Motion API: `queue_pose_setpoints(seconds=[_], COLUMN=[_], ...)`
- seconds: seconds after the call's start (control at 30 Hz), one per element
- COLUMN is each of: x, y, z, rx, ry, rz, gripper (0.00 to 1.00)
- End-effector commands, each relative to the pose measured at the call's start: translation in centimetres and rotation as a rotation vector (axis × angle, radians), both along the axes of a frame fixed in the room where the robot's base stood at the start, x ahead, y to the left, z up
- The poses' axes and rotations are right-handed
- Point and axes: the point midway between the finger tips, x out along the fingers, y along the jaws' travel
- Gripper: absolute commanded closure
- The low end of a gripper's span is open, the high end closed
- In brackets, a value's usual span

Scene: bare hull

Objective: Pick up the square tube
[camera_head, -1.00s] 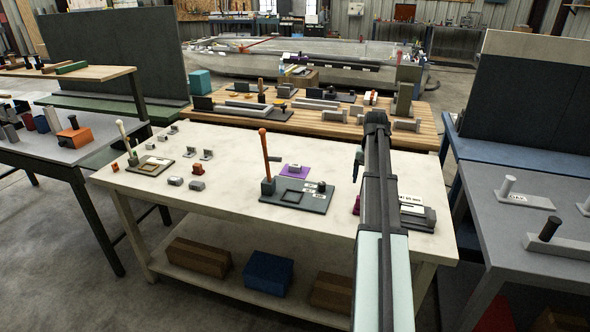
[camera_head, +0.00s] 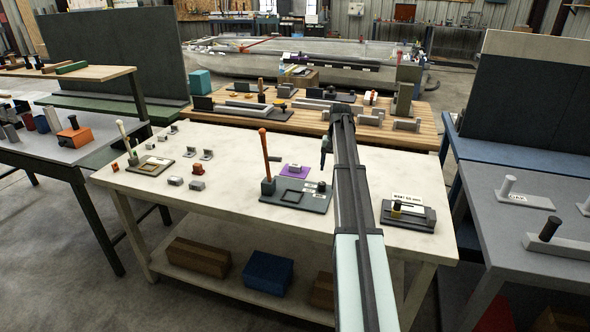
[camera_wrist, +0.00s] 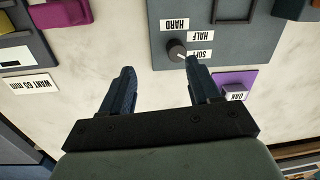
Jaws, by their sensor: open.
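My gripper (camera_head: 325,158) is above the right half of the pale table. In the wrist view my gripper (camera_wrist: 162,84) is open, with nothing between its two fingers. The right finger overlaps the edge of a dark grey plate (camera_wrist: 240,52) with a dark knob (camera_wrist: 177,48) and HARD, HALF and SOFT labels. I cannot tell for sure which piece is the square tube. Small grey pieces (camera_head: 197,185) lie on the left half of the table. A grey block (camera_head: 295,168) is on a purple pad (camera_head: 283,173); the block also shows in the wrist view (camera_wrist: 234,93).
An upright orange-brown handle (camera_head: 265,155) rises from the dark plate (camera_head: 312,203). A dark fixture (camera_head: 408,218) with a label stands at the right. A magenta block (camera_wrist: 62,12) shows in the wrist view. A wooden bench (camera_head: 425,140) with long grey bars is behind.

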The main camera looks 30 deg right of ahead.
Motion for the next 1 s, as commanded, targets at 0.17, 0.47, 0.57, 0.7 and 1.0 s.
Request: queue_pose_setpoints(seconds=[0.17, 0.47, 0.57, 0.7, 1.0], x=[5.5, 11.6, 13.6, 15.7, 17.4], y=[0.0, -0.5, -0.8, -0.9, -0.5], z=[0.2, 0.6, 0.9, 1.5, 2.0], rx=[0.047, 0.141, 0.184, 0.25, 0.368], ry=[-0.029, -0.054, -0.055, -0.042, 0.034], rz=[-0.086, -0.403, -0.567, -0.824, -1.356], gripper=[0.38, 0.38, 0.38, 0.38, 0.38])
